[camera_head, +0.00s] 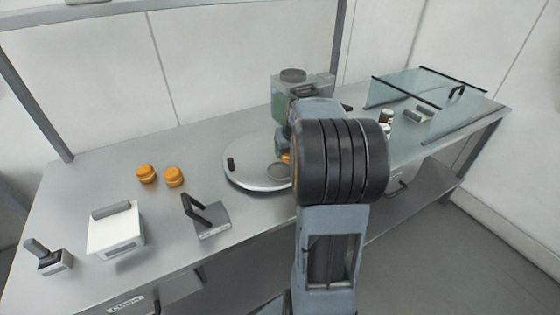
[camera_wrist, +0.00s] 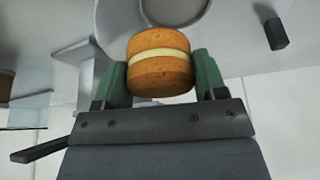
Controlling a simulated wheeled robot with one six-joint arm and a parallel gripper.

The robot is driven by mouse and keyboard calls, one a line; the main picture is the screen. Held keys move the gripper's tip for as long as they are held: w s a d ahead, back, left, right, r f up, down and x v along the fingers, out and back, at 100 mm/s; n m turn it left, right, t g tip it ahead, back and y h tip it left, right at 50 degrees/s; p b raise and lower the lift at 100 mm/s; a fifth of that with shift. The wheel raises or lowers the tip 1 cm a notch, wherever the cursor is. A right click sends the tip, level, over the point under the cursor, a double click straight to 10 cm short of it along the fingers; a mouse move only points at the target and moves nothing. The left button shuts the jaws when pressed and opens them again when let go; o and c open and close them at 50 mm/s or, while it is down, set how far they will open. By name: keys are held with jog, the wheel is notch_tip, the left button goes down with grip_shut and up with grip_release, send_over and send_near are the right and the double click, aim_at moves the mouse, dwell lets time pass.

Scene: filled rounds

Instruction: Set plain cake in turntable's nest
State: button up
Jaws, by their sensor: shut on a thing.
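The plain cake (camera_wrist: 160,75), two golden-brown rounds with a pale cream layer, sits between the green fingers of my gripper (camera_wrist: 161,68) in the wrist view. My gripper is shut on it. In the head view only a sliver of the cake (camera_head: 286,157) shows beside my arm, over the turntable's right part. The turntable (camera_head: 250,177) is a pale round disc with a black knob. Its nest (camera_head: 277,171), a grey round recess, is partly hidden by my arm. In the wrist view the nest (camera_wrist: 175,10) lies beyond the cake, cut by the top edge.
Two similar orange-brown cakes (camera_head: 174,177) stand left of the turntable. A black-handled grey block (camera_head: 212,221), a white box (camera_head: 116,232) and a small handled device (camera_head: 48,260) are at the front left. A green-sided dispenser (camera_head: 290,104) stands behind; a glass case (camera_head: 455,118) is at right.

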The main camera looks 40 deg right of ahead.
jog(key=f, duration=0.1)
jog(key=w+a+f, duration=0.1)
jog(key=w+f, duration=0.1)
jog(key=shift+a+f, duration=0.1)
jog(key=shift+a, duration=0.25)
jog(key=shift+w+a+f, duration=0.1)
jog(key=shift+w+f, duration=0.1)
jog(key=shift+f, duration=1.5)
jog(key=shift+f, duration=0.1)
jog(key=o, duration=0.7)
